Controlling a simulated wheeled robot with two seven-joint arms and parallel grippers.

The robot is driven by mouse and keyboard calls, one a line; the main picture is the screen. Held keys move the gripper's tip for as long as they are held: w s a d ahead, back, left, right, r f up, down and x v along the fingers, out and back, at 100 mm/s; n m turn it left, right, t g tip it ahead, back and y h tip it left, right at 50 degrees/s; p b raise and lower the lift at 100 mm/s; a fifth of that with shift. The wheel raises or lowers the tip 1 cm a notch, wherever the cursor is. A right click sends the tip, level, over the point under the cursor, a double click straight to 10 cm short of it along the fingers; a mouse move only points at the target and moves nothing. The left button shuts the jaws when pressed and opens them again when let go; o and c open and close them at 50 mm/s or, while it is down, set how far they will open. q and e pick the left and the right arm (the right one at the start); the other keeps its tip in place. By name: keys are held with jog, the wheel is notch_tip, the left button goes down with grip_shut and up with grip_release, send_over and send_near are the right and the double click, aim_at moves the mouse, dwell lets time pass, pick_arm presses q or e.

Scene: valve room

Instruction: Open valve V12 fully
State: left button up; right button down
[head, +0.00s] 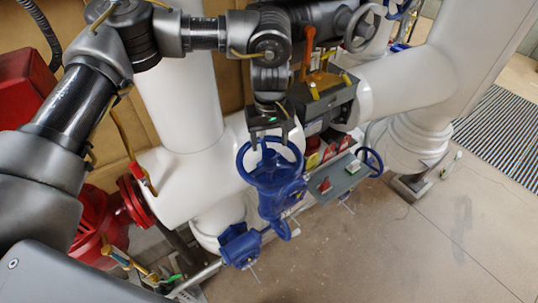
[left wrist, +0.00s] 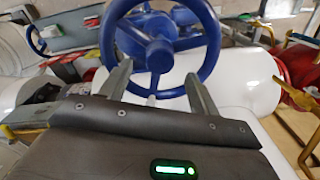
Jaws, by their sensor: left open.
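A blue valve (head: 276,190) with a round, spoked blue handwheel (head: 270,178) stands in front of the white pipework, at the middle of the head view. I cannot read a V12 label on it. In the left wrist view the handwheel (left wrist: 158,55) fills the upper middle. My left gripper (head: 269,140) is open at the far side of the wheel's rim. Its two fingers, also in the left wrist view (left wrist: 158,80), are spread apart and overlap the near part of the rim. I cannot tell whether they touch it. My right gripper is not in view.
A grey box (head: 343,176) with red parts and a small blue wheel (head: 372,162) is close on the right. A grey handwheel (head: 362,28) is further back. Red equipment (head: 100,235) stands at lower left. The floor (head: 430,240) at right is mostly clear.

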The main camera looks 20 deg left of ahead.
aim_at(269, 152)
pick_arm(q)
jog(key=shift+f+b, duration=2.05)
jog(key=shift+f, duration=1.05)
jog(key=shift+c, duration=0.3)
